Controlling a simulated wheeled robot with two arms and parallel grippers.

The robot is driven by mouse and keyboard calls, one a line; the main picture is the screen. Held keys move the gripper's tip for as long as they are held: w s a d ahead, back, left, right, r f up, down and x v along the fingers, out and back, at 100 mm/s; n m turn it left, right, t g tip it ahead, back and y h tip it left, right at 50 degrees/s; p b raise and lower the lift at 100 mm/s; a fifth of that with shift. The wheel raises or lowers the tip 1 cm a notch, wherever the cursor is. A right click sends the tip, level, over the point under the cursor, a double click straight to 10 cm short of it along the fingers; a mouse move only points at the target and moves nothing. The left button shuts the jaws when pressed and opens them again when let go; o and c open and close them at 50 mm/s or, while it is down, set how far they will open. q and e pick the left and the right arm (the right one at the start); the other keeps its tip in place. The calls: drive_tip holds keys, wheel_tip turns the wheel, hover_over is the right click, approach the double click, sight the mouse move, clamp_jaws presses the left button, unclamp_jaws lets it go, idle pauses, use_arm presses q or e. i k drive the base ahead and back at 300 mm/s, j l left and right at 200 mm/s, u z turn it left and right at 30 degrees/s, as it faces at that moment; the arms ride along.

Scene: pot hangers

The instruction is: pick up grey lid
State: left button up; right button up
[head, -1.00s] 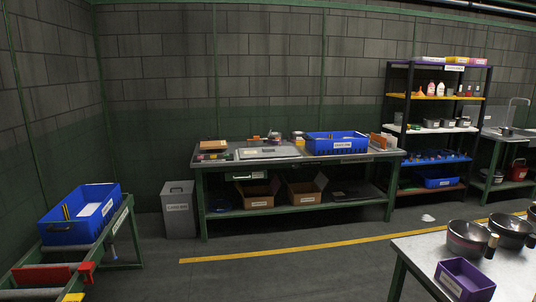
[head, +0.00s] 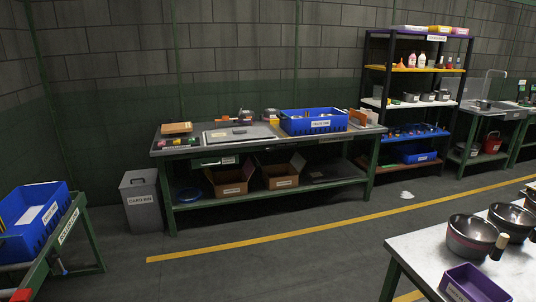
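A flat grey rectangular panel with a handle-like dark detail, which looks like the grey lid (head: 240,134), lies on top of the long workbench (head: 195,150) against the back wall. It lies left of a blue crate (head: 313,121). A dark flat piece (head: 328,177) lies on the bench's lower shelf; I cannot tell what it is. Neither of my grippers is in view, and nothing is seen touching the lid.
A grey bin (head: 141,202) stands left of the bench. Cardboard boxes (head: 229,179) sit on its lower shelf. A blue crate on a rack (head: 32,221) is at left. A white-topped table (head: 455,248) with pots and a purple bin (head: 472,284) is at right.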

sight(216, 136)
drive_tip(key=i+u, duration=0.2)
drive_tip(key=i, duration=2.35)
